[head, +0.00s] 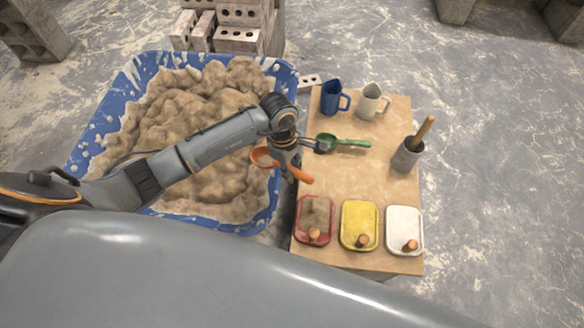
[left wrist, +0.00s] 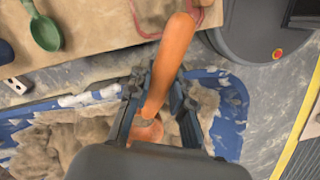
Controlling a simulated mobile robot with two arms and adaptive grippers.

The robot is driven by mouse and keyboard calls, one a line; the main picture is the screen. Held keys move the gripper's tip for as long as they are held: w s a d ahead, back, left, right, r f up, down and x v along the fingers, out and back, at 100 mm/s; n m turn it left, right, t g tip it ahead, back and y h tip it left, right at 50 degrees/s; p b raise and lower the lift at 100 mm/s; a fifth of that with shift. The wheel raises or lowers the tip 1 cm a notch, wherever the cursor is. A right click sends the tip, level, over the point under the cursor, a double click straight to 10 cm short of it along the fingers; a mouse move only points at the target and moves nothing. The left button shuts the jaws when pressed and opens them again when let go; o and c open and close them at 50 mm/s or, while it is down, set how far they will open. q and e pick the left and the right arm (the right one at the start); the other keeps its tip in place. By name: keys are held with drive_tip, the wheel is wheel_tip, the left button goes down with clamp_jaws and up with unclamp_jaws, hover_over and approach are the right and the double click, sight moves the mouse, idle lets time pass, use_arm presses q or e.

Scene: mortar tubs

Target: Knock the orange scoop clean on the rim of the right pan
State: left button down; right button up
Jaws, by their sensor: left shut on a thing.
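My left gripper (head: 287,167) is shut on the handle of the orange scoop (head: 299,174). In the left wrist view the orange handle (left wrist: 172,55) runs up between the fingers (left wrist: 153,100). The scoop's bowl is partly hidden there; a small greyish patch shows by it, and I cannot tell how much mortar it holds. The right pan is white (head: 403,225), at the table's near right corner, well apart from the scoop. My right gripper is out of view.
A red pan (head: 301,226) and a yellow pan (head: 359,217) stand left of the white one. A green scoop (head: 350,142) lies behind them. The table's middle is clear.

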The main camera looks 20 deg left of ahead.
use_arm(q)
wheel_tip(320, 180, down, 5)
drive_tip(key=b, duration=0.3)
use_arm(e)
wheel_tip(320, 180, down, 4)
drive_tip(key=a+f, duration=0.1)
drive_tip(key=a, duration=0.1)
use_arm(q)
wheel_tip(320, 180, up, 7)
drive_tip(key=p, duration=0.5)
drive_tip(key=shift+r, duration=0.1)
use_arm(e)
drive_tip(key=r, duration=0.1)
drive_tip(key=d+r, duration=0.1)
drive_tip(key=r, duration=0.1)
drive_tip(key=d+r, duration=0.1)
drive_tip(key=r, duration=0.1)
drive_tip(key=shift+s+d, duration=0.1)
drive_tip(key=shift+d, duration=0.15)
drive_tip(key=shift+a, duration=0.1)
